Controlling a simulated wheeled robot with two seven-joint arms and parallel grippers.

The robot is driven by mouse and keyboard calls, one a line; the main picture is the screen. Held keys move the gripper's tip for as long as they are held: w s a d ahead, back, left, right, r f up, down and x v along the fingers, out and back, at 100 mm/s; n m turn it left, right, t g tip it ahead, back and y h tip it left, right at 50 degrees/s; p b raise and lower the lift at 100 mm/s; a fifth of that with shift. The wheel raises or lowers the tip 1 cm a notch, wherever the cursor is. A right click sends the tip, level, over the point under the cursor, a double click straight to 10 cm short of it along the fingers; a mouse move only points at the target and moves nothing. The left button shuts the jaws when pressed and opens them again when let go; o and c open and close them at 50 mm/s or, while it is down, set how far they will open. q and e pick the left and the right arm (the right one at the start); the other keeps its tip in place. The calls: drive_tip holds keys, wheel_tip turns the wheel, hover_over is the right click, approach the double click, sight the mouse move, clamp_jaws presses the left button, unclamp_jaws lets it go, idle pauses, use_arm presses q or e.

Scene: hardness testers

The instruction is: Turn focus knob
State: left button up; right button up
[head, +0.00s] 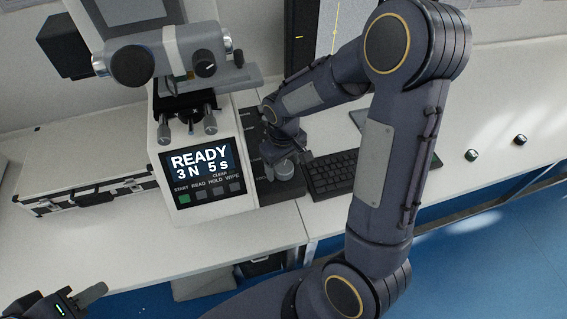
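The hardness tester (165,160) stands on the bench at centre left, its lit screen (199,163) reading READY, 3 N, 5 s. A round grey knob-like part (284,168) shows low beside the tester's right side; I cannot tell for sure that it is the focus knob. My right arm reaches in from the right, and its gripper (287,150) is at this part. Its fingertips are too small and hidden to tell whether they grip it. My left gripper (88,297) is at the lower left corner, partly cut off, away from the tester.
A black dial (205,64) with a white mark is on the tester's head, and two stage screws (210,122) are below. A keyboard (331,173) lies close to my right gripper. The bench front is clear.

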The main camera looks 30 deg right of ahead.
sight(284, 166)
wheel_tip(284, 166, up, 7)
drive_tip(key=shift+r, duration=0.4)
idle(0.6)
